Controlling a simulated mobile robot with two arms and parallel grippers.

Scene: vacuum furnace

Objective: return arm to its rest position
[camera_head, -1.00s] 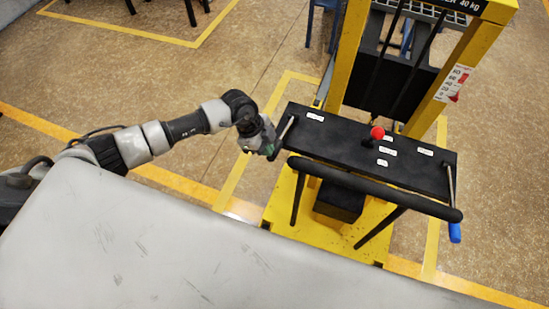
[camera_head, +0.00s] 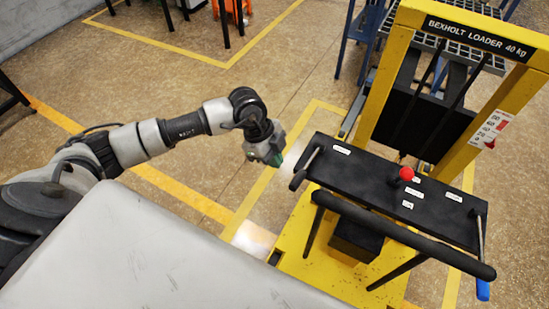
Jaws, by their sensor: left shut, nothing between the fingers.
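My left arm reaches in from the left, above the light grey surface. My left gripper (camera_head: 273,156) hangs at its end, fingers shut and empty, just left of the black control panel (camera_head: 350,185) of the yellow loader. A gap of floor shows between the gripper and the panel's left lever (camera_head: 305,166). The panel carries a red knob (camera_head: 406,173) and several white labels. A blue-tipped lever (camera_head: 482,289) hangs at its right end. My right gripper is not in view.
The yellow loader frame (camera_head: 388,70) stands on the right, with a black push bar (camera_head: 400,233) in front of the panel. A grey worn surface (camera_head: 130,255) fills the lower left. Open floor with yellow lines lies behind my arm.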

